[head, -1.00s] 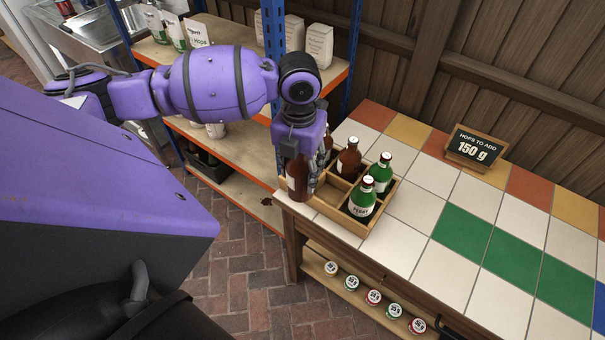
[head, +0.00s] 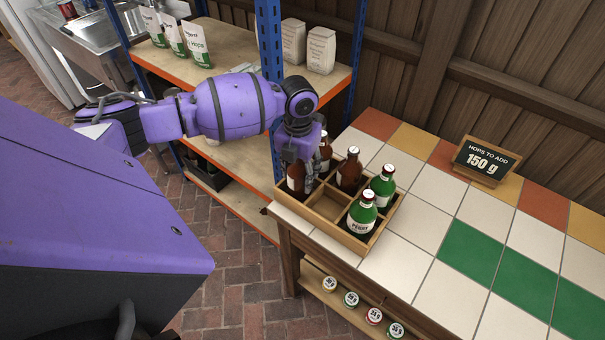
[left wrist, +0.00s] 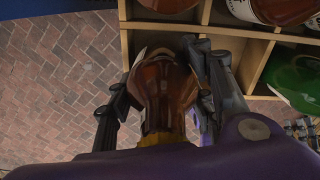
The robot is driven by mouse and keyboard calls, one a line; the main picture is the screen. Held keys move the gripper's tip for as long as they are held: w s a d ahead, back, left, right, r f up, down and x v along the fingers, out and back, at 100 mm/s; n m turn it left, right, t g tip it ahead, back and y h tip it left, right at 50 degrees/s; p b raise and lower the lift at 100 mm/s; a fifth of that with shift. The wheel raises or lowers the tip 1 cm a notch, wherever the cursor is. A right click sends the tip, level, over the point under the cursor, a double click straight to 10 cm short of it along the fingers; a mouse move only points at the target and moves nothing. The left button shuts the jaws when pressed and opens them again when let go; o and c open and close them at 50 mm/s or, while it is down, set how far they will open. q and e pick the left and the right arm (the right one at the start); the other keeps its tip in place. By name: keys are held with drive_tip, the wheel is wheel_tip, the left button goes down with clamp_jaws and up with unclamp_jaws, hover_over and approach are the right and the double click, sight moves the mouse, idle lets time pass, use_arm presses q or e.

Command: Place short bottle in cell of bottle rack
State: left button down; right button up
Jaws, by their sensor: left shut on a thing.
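My left gripper (head: 304,170) is shut on a short brown bottle (head: 296,180) at the left corner of the wooden bottle rack (head: 322,222). The bottle is roughly upright. In the left wrist view the brown bottle (left wrist: 165,92) sits between the two fingers, beside the rack's wooden walls (left wrist: 251,62). I cannot tell how far its base is inside the corner cell. Two other brown bottles (head: 349,172) (head: 325,152) and two green bottles (head: 383,186) (head: 362,213) stand in the rack. A cell near the front middle looks empty. My right gripper is out of view.
The rack stands on a tiled counter (head: 405,262) by its left end. A sign (head: 482,160) stands farther back. Round-lidded items (head: 351,299) sit on the shelf below. A blue-post shelf (head: 270,50) with bags (head: 322,48) is behind my left arm. The counter's right side is clear.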

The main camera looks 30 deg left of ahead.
use_arm(q)
drive_tip(key=shift+f, duration=0.65)
drive_tip(key=shift+r, duration=0.25)
drive_tip(key=shift+w+f, duration=0.1)
drive_tip(key=c, duration=0.8)
unclamp_jaws()
drive_tip(key=shift+f, duration=0.15)
drive_tip(key=shift+c, duration=0.2)
wheel_tip(320, 180, up, 12)
drive_tip(key=shift+r, duration=0.2)
